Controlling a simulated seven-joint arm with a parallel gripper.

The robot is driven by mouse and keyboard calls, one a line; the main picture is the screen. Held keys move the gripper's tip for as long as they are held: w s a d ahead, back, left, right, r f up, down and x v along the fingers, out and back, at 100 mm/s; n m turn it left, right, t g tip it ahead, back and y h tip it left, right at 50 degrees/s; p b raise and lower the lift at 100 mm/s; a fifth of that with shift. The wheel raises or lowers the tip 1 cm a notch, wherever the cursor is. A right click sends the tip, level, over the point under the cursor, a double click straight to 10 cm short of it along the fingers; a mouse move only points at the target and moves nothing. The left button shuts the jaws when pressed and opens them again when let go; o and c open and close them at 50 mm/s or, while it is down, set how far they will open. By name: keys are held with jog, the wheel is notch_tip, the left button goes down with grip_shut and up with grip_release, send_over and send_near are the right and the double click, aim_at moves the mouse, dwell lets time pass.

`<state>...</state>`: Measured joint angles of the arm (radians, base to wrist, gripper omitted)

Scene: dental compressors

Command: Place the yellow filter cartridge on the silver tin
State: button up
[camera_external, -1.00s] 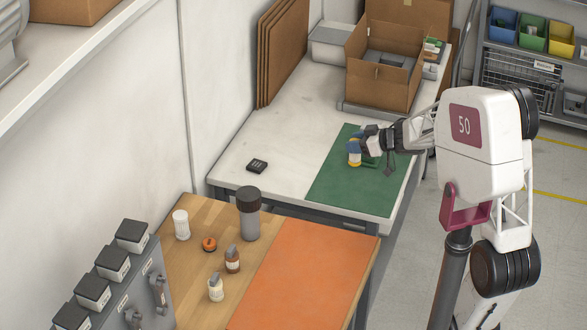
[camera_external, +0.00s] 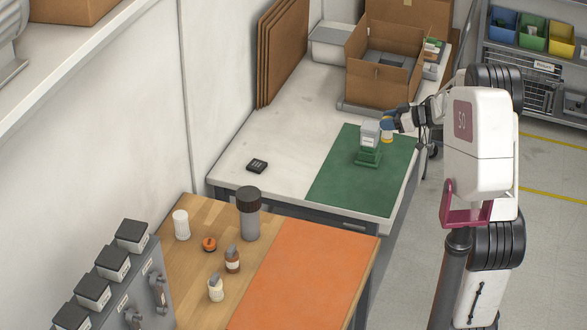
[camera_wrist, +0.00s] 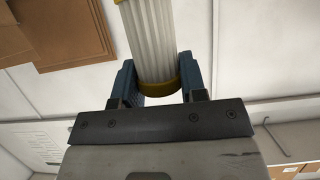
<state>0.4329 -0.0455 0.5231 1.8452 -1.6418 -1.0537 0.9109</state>
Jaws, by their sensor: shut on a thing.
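The yellow filter cartridge (camera_wrist: 157,45) is a white ribbed cylinder with yellow end caps. My gripper (camera_wrist: 157,85) is shut on it near one end cap, with a blue finger on each side. In the external view my gripper (camera_external: 388,124) holds the cartridge (camera_external: 387,138) just right of the silver tin (camera_external: 370,133). The tin looks like a small grey block on a green stepped base (camera_external: 368,158) on the green mat (camera_external: 340,185). Whether the cartridge touches the tin cannot be told.
An open cardboard box (camera_external: 378,90) stands behind on the white table (camera_external: 270,135). A small black item (camera_external: 257,166) lies left of the mat. The wooden table in front bears a grey canister (camera_external: 249,215), a white ribbed cylinder (camera_external: 181,225) and small bottles. The mat's front is clear.

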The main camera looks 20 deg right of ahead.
dwell(0.3)
send_over(371, 125)
jog(key=f, duration=0.2)
jog(key=shift+a+r, duration=0.1)
jog(key=shift+r, duration=0.15)
dwell(0.4)
jog(key=shift+f, duration=0.15)
jog(key=shift+f, duration=1.65)
jog(key=shift+f, duration=0.1)
jog(key=o, duration=0.9)
